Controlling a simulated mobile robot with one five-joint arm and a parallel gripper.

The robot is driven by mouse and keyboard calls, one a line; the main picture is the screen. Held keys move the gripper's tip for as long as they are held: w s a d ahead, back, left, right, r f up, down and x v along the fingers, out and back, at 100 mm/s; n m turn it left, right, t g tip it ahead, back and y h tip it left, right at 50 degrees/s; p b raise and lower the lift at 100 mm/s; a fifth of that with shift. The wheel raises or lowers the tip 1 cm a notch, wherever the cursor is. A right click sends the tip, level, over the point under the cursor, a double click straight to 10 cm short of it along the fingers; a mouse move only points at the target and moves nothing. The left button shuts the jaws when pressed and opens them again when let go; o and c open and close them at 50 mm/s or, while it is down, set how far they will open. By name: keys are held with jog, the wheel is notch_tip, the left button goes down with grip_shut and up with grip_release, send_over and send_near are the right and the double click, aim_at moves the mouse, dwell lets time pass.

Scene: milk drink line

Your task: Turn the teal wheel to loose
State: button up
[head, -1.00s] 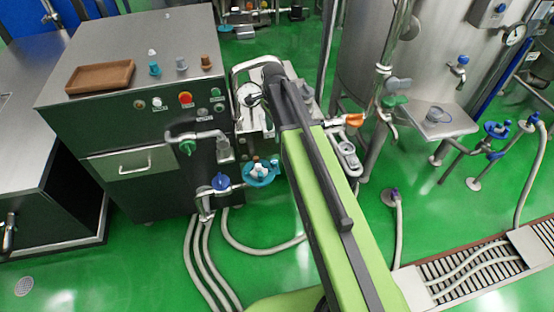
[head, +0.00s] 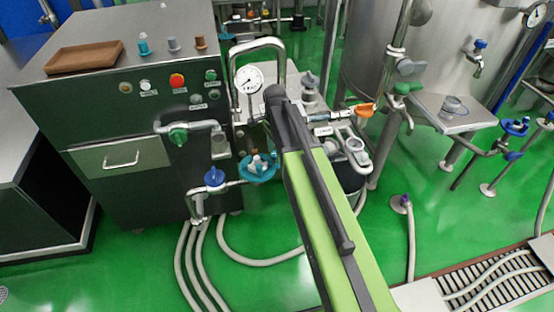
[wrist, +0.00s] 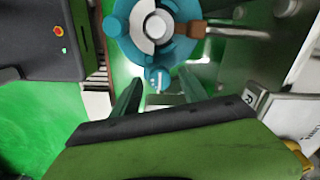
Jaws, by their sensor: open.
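The teal wheel (head: 250,174) sits on the pipework right of the dark cabinet, just left of my arm in the head view. In the wrist view the teal wheel (wrist: 183,46) is large at the top centre, a ring around a pale round hub. A small teal tab shows at its lower edge. My gripper (wrist: 158,90) is open, with one finger either side of the tab in the picture. The fingers look empty, and I cannot tell whether they touch the wheel. In the head view my arm hides the gripper.
A blue valve handle (head: 214,177) and a green one (head: 178,136) are close left of the wheel. A pressure gauge (head: 249,79) stands behind it, and an orange handle (head: 364,110) is to the right. Hoses (head: 262,256) lie on the green floor.

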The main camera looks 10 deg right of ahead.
jog(key=shift+c, duration=0.2)
grip_shut()
jog(key=shift+d, duration=0.3)
jog(key=shift+a, duration=0.2)
